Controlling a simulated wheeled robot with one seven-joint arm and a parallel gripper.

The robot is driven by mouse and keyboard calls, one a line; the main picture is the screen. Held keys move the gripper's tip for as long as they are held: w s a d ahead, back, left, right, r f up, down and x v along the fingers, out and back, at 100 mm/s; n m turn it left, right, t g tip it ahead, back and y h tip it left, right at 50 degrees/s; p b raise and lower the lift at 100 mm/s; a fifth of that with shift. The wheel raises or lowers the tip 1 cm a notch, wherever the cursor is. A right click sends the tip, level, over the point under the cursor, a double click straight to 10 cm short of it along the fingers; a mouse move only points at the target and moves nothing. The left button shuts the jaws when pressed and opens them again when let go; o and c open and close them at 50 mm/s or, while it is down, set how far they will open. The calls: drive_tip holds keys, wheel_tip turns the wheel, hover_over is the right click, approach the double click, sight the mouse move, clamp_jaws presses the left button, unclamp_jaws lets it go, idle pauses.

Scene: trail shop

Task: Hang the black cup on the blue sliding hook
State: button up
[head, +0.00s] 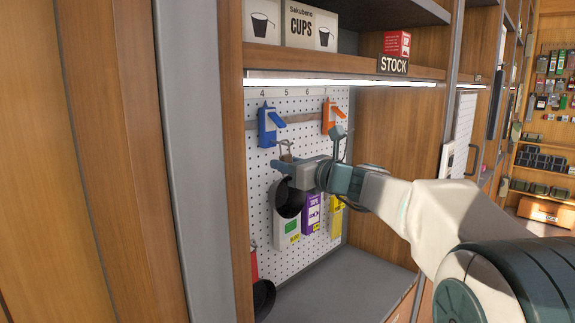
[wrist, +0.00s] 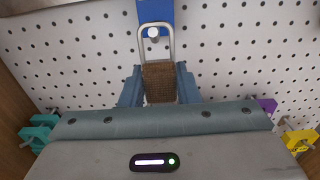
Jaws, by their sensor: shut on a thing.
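The blue sliding hook (head: 267,126) sits on a rail under the number 4 on the white pegboard. Its blue body (wrist: 154,10) and pale round tip (wrist: 153,33) show in the wrist view. My gripper (head: 287,163) is shut on the brown woven strap (wrist: 158,84) of the black cup (head: 291,198), which hangs below my fingers. A metal loop (wrist: 142,44) rises from the strap. In the wrist view the hook tip appears inside the loop's outline, near its top; I cannot tell whether the loop is around the prong or only in front of it.
An orange hook (head: 328,116) is on the same rail to the right. Green, purple (head: 311,213) and yellow (head: 336,216) packages hang behind and beside the cup. Another dark cup (head: 264,298) hangs at lower left. Wooden side walls and an upper shelf (head: 340,61) bound the bay; the grey lower shelf (head: 345,290) is mostly clear.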

drive_tip(key=o, duration=1)
drive_tip(key=shift+s+d, duration=0.1)
drive_tip(key=b+v, duration=0.3)
drive_tip(key=v, duration=1)
drive_tip(key=s+a+f+n+g+h, duration=0.1)
drive_tip(key=s+f+n+g+h, duration=0.25)
drive_tip(key=s+f+n, duration=0.5)
drive_tip(key=s+a+f+n+g+h, duration=0.15)
drive_tip(key=s+f+n+g, duration=0.3)
drive_tip(key=f, duration=0.65)
drive_tip(key=s+d+f+n+h, duration=0.2)
drive_tip(key=s+f+n, duration=0.2)
drive_tip(key=s+d+f+n+g+h, duration=0.1)
drive_tip(key=s+d+f+n+h, duration=0.2)
drive_tip(key=f+n, duration=0.1)
drive_tip(key=s+d+f+n+h, duration=0.2)
drive_tip(key=s+f+n, duration=0.2)
drive_tip(key=n, duration=0.2)
drive_tip(key=shift+s+d+g+h, duration=0.3)
drive_tip(key=shift+d+g+h, duration=0.1)
